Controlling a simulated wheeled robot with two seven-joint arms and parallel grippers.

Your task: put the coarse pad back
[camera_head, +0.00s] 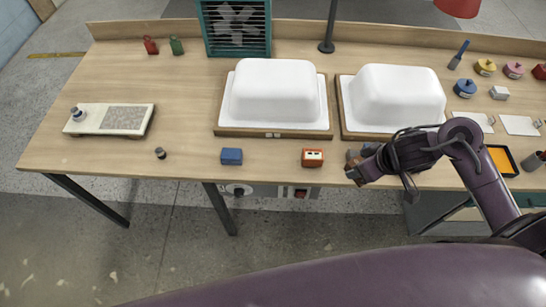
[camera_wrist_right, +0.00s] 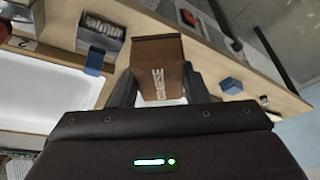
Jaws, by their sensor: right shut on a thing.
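My right gripper (camera_head: 357,172) is shut on a brown block-shaped pad (camera_wrist_right: 158,68), held at the table's front edge, right of the orange block. In the wrist view the pad sits between the two fingers (camera_wrist_right: 160,92), with pale sideways lettering too small to read surely; I take it as the coarse pad. In the head view the pad (camera_head: 353,177) shows only as a small brown piece. A blue block (camera_head: 231,156) and an orange block (camera_head: 313,157) with pale marks on top stand near the front edge. My left gripper is not in view.
Two white tub shells (camera_head: 275,90) (camera_head: 395,95) lie on wooden-edged bases behind. A grey lettered block (camera_wrist_right: 101,30) is near the pad in the wrist view. A pale board (camera_head: 90,118) and small dark cylinder (camera_head: 160,153) are left. Table between cylinder and blue block is clear.

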